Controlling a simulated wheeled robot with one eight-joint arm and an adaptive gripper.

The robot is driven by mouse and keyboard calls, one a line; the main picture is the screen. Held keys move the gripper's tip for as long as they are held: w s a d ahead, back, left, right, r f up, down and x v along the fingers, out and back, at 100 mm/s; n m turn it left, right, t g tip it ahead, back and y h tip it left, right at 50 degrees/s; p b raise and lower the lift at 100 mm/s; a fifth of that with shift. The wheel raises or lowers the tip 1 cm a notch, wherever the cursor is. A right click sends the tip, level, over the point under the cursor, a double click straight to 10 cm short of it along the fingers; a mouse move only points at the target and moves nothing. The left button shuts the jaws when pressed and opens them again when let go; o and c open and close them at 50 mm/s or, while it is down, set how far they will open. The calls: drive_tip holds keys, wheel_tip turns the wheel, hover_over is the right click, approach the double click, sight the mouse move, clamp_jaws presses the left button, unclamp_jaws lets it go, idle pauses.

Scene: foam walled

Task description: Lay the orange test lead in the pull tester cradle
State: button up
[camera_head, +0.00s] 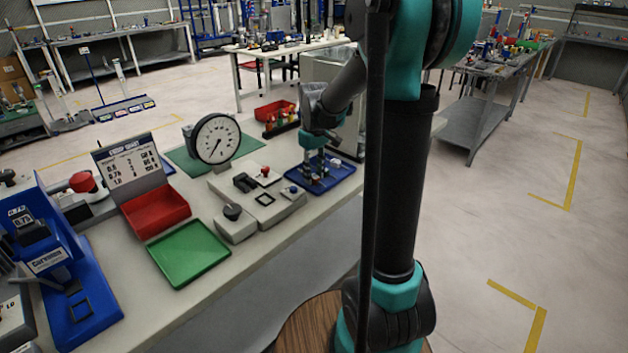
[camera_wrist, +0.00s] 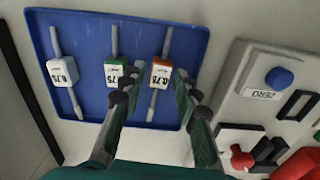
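The orange test lead (camera_wrist: 161,72) is a grey rod with an orange-and-white block marked 0.75. In the head view my gripper (camera_head: 316,166) points down over the tray (camera_head: 341,178). The pull tester appears to be the grey unit with the round dial (camera_head: 217,138); I cannot clearly tell its cradle.
A blue ZERO button (camera_wrist: 279,78), black slots and a red knob (camera_wrist: 243,158) lie right of the tray in the wrist view. A red bin (camera_head: 156,213), green tray (camera_head: 190,252) and blue crimping station (camera_head: 85,303) stand farther left on the bench in the head view.

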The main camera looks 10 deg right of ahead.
drive_tip(key=shift+c, duration=0.5)
clamp_jaws()
drive_tip(key=shift+r, duration=0.15)
